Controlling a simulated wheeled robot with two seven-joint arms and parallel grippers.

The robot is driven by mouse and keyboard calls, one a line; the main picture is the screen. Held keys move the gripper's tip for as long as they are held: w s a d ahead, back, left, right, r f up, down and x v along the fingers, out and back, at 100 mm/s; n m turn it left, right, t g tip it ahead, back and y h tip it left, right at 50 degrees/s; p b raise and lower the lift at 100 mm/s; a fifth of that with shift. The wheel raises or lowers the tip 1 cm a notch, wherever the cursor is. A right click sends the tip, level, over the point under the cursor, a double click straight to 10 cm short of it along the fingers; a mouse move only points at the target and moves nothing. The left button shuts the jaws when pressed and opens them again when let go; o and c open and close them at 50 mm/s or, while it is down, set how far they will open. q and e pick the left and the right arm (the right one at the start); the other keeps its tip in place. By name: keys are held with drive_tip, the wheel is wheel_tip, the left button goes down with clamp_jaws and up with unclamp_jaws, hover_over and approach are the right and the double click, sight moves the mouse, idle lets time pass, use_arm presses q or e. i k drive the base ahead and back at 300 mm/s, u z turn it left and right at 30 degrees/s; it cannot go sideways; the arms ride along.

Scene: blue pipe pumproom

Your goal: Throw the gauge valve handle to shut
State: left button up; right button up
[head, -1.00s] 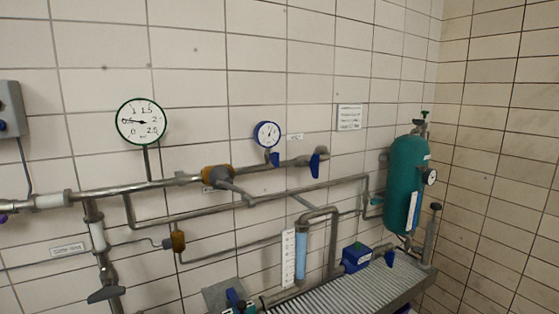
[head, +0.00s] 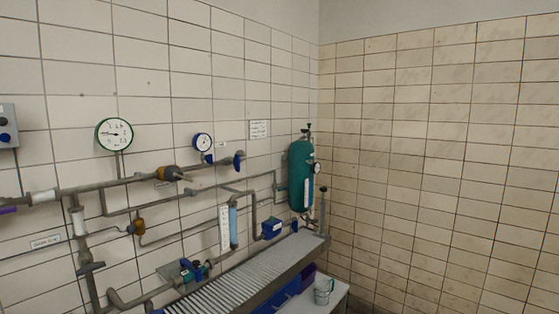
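The small blue-rimmed gauge (head: 203,142) sits above the upper pipe in the head view. A small blue handle (head: 208,158) is just below it on the gauge's stem, and a larger blue handle (head: 238,160) is at the right end of that pipe. I cannot tell from the picture which one is the gauge valve handle. A larger green-rimmed gauge (head: 114,134) stands on a stem further left. Neither of my grippers shows in the head view.
A ribbed grey bench (head: 235,284) runs along the wall below the pipes. A green tank (head: 301,177) stands near the corner. The right tiled wall is bare.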

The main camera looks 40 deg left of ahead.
sight(208, 158)
drive_tip(key=z, duration=0.35)
drive_tip(key=i, duration=2.1)
drive_tip(key=u, duration=0.3)
